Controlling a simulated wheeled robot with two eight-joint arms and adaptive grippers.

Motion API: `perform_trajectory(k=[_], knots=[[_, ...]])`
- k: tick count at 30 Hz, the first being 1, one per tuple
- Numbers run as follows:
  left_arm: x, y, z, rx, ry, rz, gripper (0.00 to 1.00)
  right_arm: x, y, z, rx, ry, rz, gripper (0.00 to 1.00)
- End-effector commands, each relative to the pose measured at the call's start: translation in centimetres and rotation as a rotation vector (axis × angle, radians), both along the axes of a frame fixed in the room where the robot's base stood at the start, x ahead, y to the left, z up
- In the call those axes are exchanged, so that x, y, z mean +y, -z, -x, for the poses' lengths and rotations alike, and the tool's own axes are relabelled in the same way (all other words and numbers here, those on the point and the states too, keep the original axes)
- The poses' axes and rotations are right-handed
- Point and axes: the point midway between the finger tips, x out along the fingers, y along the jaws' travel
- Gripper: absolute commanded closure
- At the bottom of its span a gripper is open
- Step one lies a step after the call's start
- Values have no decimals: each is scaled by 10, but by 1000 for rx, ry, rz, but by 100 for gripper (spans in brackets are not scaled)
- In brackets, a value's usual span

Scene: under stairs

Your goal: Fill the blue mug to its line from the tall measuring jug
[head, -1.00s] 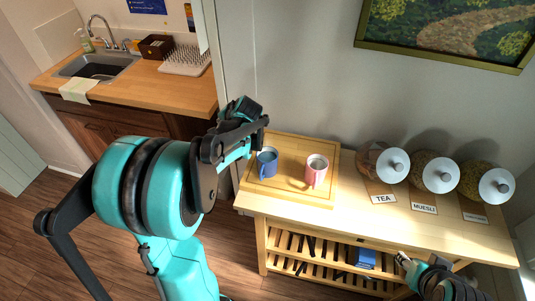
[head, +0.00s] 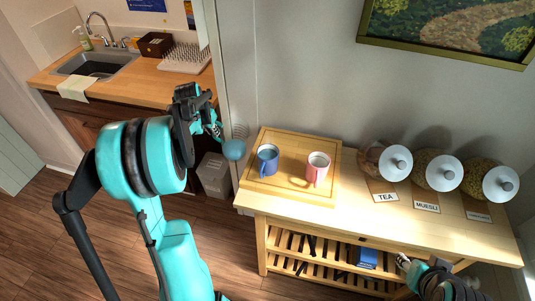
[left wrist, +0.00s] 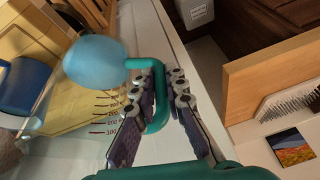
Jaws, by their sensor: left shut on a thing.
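The blue mug (head: 268,163) stands upright on the wooden board, left of a pink mug. Its blue side also shows at the left of the left wrist view (left wrist: 24,84). The tall measuring jug (head: 234,149) is clear, with light blue liquid in it and a teal handle (left wrist: 160,92). Printed level marks show on its wall in the left wrist view. My left gripper (head: 214,131) is shut on the jug's handle and holds it left of the board, apart from the blue mug. The mug's line cannot be made out. My right gripper (head: 403,262) is low at the right, its jaws unclear.
The pink mug (head: 317,170) stands on the board (head: 292,146). Lidded jars (head: 397,163) with labels line the table's right side. A sink counter (head: 150,86) is at the back left. A grey bin (head: 213,175) stands on the floor left of the table.

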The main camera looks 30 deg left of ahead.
Motion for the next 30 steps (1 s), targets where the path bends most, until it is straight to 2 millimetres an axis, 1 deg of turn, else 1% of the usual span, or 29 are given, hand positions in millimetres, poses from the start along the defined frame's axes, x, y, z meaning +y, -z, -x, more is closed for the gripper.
perform_trajectory(k=[1,3,4,6,11,18,21,30], knots=[[0,2,-1,-1,1,11,100,0,0,0,0,0,0,60],[8,16,0,-7,-3,100,100,0,11,-1,0,0,0,60],[7,17,-1,-8,0,120,100,0,12,0,0,0,0,60],[4,13,-1,-8,4,121,100,0,9,0,0,0,0,60],[4,7,-1,-8,3,118,100,0,3,0,0,0,0,60],[4,-21,-1,-8,3,117,100,0,-17,0,0,0,0,60],[4,-28,-1,-7,3,117,100,0,-21,-1,0,0,0,60],[4,-27,-1,-7,3,117,100,0,-20,0,0,0,0,60]])
